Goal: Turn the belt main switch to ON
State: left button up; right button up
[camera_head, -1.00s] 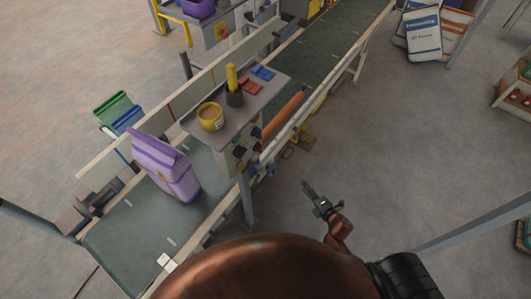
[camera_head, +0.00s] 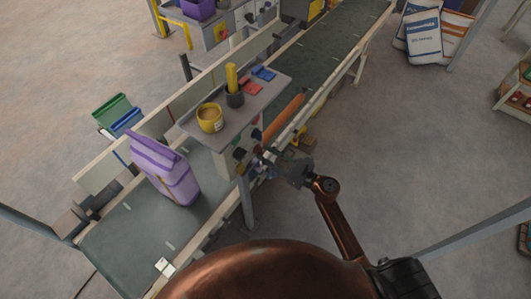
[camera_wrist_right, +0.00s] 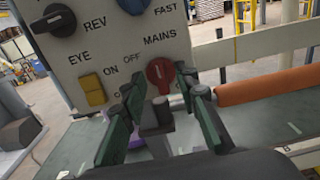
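The belt's control panel (camera_wrist_right: 100,45) fills the upper left of the right wrist view. Its red rotary knob (camera_wrist_right: 160,72) sits just below the word MAINS, with ON and OFF printed to its left. I cannot tell clearly where the knob points. My right gripper (camera_wrist_right: 160,88) is open, its two dark green-padded fingers spread on either side below the knob, with nothing between them; I cannot tell whether they touch it. In the head view my right gripper (camera_head: 277,165) is close to the panel's face (camera_head: 236,158). My left gripper is not in view.
A black REV knob (camera_wrist_right: 54,20) and a yellow EYE switch (camera_wrist_right: 92,90) share the panel. An orange roller (camera_wrist_right: 265,87) lies to the right. A yellow tub (camera_head: 210,118) stands on the panel's top. A purple sack (camera_head: 165,170) stands on the belt (camera_head: 130,240).

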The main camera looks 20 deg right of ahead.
jog(key=shift+w+a, duration=0.25)
jog(key=shift+w, duration=0.05)
jog(key=shift+c, duration=0.3)
grip_shut()
